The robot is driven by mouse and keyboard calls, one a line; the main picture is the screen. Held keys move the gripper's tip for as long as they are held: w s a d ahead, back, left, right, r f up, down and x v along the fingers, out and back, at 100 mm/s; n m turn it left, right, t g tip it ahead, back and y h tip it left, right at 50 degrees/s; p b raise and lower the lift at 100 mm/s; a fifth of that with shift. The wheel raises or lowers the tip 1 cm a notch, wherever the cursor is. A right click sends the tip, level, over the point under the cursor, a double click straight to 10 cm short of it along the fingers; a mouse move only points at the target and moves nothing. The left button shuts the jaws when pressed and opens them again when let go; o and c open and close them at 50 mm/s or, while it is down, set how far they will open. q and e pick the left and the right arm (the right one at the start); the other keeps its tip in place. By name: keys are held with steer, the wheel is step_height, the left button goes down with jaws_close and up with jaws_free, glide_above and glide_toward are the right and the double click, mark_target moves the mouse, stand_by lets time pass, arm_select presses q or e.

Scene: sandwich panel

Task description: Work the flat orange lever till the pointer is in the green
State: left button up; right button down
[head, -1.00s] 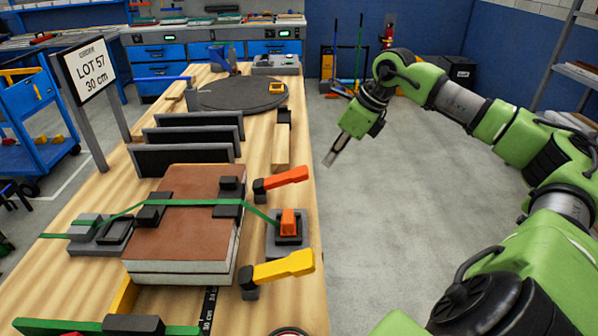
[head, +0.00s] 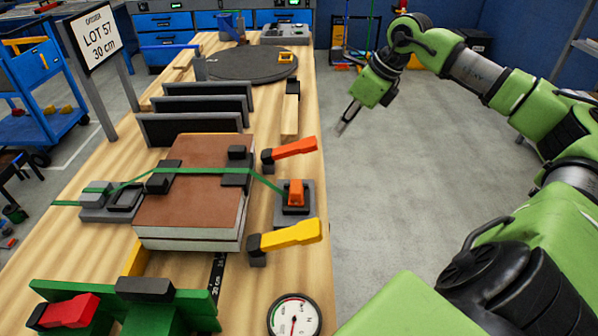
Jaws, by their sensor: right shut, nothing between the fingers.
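An orange lever (head: 294,148) on a black clamp base sits at the bench's right side, beside the brown-topped panel stack (head: 190,203). A shorter orange handle (head: 295,192) stands on a grey ratchet block (head: 293,208), where the green strap (head: 205,170) over the stack ends. A round white gauge (head: 294,316) lies at the bottom edge, partly cut off. Its pointer seems to point downward; I cannot tell whether it is in the green. My right gripper (head: 343,129) is shut and empty over the floor, right of the bench and apart from both levers. My left gripper is out of view.
A yellow lever (head: 290,236) sits between the ratchet block and the gauge. A green fixture with a red handle (head: 70,311) is at lower left. Dark upright plates (head: 190,130) and a round turntable (head: 238,65) lie farther back.

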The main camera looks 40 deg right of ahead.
steer(key=w+a+r+g+h+p, duration=0.1)
steer(key=w+a+r+g+p, duration=0.1)
steer(key=w+p, duration=0.3)
steer(key=p, duration=0.4)
steer(key=shift+r, duration=0.4)
steer(key=shift+w+f, duration=0.1)
steer(key=shift+f, duration=0.05)
